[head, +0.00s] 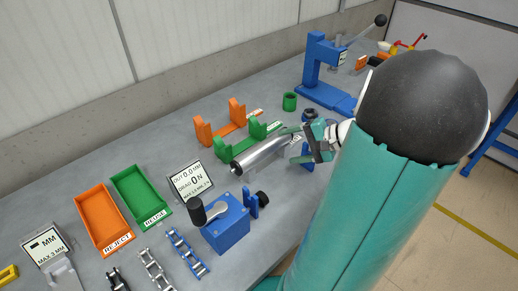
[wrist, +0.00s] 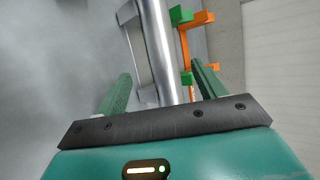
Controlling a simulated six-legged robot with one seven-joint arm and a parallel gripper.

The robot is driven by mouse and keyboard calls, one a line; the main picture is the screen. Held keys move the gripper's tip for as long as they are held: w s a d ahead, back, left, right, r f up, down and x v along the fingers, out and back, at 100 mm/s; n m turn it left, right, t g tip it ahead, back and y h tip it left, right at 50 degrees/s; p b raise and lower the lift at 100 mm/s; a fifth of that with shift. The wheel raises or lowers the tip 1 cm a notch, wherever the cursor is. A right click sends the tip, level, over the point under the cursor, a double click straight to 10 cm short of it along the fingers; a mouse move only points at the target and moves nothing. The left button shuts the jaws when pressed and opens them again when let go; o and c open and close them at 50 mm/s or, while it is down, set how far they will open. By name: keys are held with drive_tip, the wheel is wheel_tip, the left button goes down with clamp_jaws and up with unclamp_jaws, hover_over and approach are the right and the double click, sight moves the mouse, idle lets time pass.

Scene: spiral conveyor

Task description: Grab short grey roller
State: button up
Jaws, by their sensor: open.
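My gripper (head: 293,146) is open at the roller's right end in the head view. In the wrist view my gripper (wrist: 163,88) has one finger on each side of the roller, with visible gaps. Contact cannot be told. The roller's right end is partly hidden by the gripper.
An orange cradle (head: 222,127) stands behind the green one. A display stand (head: 190,181), a blue block with a black knob (head: 227,222), and orange (head: 103,217) and green (head: 141,195) trays are to the left. A blue lever press (head: 325,75) and a green ring (head: 290,101) stand behind.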

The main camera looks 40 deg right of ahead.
sight(263, 145)
drive_tip(key=x, duration=0.4)
drive_tip(key=shift+w+a+f, duration=0.1)
drive_tip(key=shift+w+f, duration=0.2)
drive_tip(key=x, duration=0.5)
drive_tip(key=shift+w+a+r, duration=0.15)
drive_tip(key=shift+w, duration=0.1)
drive_tip(key=c, duration=1.3)
drive_tip(key=shift+r, duration=0.2)
drive_tip(key=shift+r, duration=0.25)
wheel_tip(263, 145, up, 2)
drive_tip(key=s+a+r, duration=0.1)
drive_tip(key=s+r, duration=0.2)
drive_tip(key=s, duration=0.1)
drive_tip(key=s+a+r, duration=0.1)
drive_tip(key=s+r, duration=0.2)
drive_tip(key=s, duration=0.1)
drive_tip(key=s+a+r, duration=0.2)
drive_tip(key=s+r, duration=0.2)
drive_tip(key=s, duration=0.1)
drive_tip(key=shift+s, duration=0.1)
